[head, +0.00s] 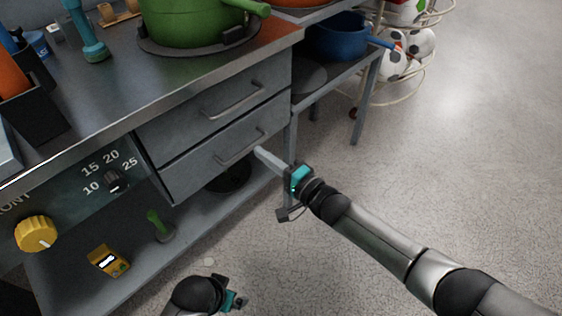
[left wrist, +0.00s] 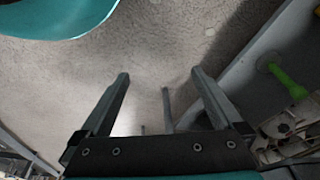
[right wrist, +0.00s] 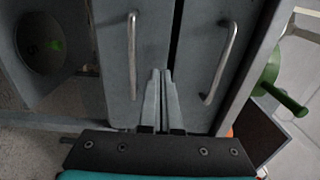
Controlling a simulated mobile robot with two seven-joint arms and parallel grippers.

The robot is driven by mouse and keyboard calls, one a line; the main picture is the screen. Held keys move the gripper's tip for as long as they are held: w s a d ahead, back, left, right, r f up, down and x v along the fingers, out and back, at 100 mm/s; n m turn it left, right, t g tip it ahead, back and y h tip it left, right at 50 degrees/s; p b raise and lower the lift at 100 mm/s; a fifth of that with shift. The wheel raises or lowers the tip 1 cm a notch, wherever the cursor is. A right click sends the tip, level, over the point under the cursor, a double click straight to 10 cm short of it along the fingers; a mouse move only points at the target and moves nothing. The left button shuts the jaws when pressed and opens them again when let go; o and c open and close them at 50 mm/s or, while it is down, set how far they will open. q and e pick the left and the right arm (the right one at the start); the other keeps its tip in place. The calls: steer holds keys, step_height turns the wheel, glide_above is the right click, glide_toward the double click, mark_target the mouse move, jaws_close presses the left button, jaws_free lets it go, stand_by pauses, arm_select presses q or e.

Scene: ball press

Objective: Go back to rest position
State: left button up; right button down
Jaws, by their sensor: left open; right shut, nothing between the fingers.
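My right gripper (head: 262,156) is in front of the two grey drawers, close to the lower drawer's handle (head: 241,147). In the right wrist view its fingers (right wrist: 160,72) are together with nothing between them. They point at the drawer fronts, between the two handles; I cannot tell whether they touch. Both drawers look closed. My left gripper shows only partly at the bottom of the head view (head: 232,300), low over the floor. In the left wrist view its fingers (left wrist: 158,80) are apart and empty.
The metal workbench (head: 190,75) carries a green pot (head: 190,22). A yellow knob (head: 36,233) is on its front. A lower shelf holds a yellow device (head: 108,261) and a green-handled tool (head: 158,225). A side table holds a blue pot (head: 335,38).

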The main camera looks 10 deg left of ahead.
arm_select(q)
steer(key=shift+g, duration=0.3)
steer(key=shift+s+a+f+p, duration=0.15)
steer(key=shift+s+f+p, duration=0.2)
steer(key=shift+f, duration=0.3)
steer(key=shift+s+a+f+p, duration=0.1)
steer(key=shift+s+f+p, duration=0.1)
steer(key=shift+s+f, duration=0.35)
steer(key=shift+s+a+f+p, duration=0.2)
steer(key=shift+f+p, duration=0.1)
steer(key=shift+f, duration=0.5)
arm_select(e)
steer(key=shift+v, duration=2.6)
